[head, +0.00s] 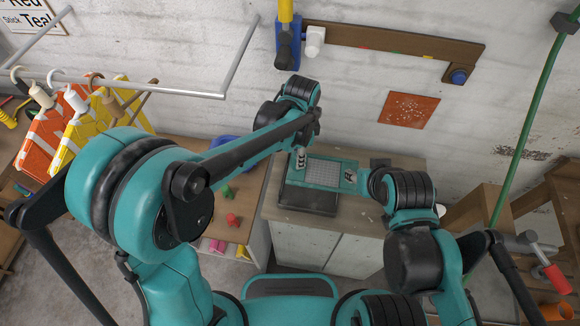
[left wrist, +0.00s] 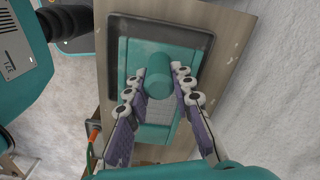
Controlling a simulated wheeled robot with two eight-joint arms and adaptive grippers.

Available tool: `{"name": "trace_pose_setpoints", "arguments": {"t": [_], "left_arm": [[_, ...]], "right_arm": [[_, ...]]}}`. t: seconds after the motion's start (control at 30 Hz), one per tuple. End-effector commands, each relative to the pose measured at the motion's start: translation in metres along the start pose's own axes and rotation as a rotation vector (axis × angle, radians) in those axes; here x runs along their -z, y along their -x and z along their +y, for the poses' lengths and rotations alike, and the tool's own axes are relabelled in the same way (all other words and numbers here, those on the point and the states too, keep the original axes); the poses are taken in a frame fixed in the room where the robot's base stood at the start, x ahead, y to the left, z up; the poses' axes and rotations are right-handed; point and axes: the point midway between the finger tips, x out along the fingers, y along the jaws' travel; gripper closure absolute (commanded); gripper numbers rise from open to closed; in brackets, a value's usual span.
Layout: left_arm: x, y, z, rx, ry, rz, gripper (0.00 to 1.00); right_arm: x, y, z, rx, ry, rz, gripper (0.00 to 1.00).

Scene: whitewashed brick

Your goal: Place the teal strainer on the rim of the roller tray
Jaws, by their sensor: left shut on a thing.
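The teal strainer (head: 322,173) has a grey mesh floor and a teal cylindrical handle. The roller tray (head: 304,200) is dark, shallow and rectangular, on the wooden counter. I cannot tell whether the strainer touches the rim. My right gripper does not show; only its arm is visible, to the right of the tray.
The counter (head: 405,165) stands against the white brick wall. A lower wooden surface (head: 250,190) at left holds a green and a red item (head: 233,219). A metal rail (head: 180,93) carries hanging things at left. My right arm is close to the tray's right side.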

Motion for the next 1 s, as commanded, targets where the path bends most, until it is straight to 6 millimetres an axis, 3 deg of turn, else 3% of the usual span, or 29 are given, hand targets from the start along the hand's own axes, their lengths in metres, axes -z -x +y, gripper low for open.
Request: {"name": "trace_pose_setpoints", "arguments": {"t": [0.1,0.23,0.37,0.6,0.93,0.97,1.0], "left_arm": [[-0.019,-0.014,-0.008,0.0,0.003,0.0,1.0],[-0.029,-0.019,-0.011,0.0,0.0,0.0,1.0],[-0.03,-0.028,-0.012,0.0,-0.001,0.0,1.0],[-0.029,-0.06,-0.012,0.0,-0.001,0.001,1.0],[-0.029,-0.062,-0.011,0.0,-0.001,0.0,1.0],[-0.029,-0.063,-0.011,0.0,-0.001,0.0,0.74],[-0.029,-0.062,-0.011,0.0,-0.001,0.0,0.64]], "right_arm": [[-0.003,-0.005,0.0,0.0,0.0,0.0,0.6],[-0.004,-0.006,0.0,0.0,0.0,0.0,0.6],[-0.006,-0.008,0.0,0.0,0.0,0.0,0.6],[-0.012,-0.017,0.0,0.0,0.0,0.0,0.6],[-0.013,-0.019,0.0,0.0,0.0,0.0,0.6],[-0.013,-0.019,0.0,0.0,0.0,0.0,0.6],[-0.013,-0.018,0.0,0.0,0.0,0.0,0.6]]}}
